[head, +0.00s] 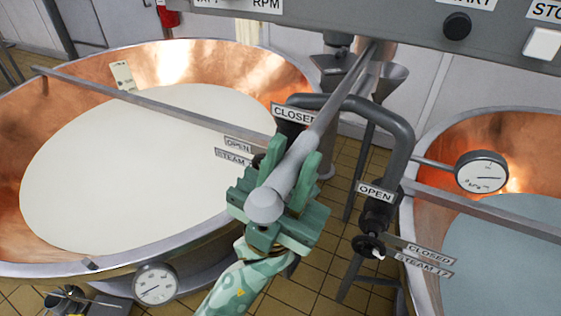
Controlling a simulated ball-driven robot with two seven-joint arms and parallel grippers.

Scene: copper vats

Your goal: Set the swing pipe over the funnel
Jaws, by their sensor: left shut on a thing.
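The swing pipe (322,128) is a light grey tube. It runs from under the grey control panel toward me, and its rounded near end (265,205) is by the right rim of the left vat. My left gripper (283,180), green, is shut around the pipe close to that end. A grey metal funnel (392,78) stands behind, below the panel, and is partly hidden by the pipe's far part. The pipe's near end is well apart from the funnel. My right gripper is not in view.
A left copper vat (290,82) holds white liquid; a right copper vat (470,135) holds bluish liquid. A dark bent steam pipe (398,125) with a valve handwheel (368,246) stands between them. The control panel (400,22) hangs above. Dial gauges (482,171) stick out.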

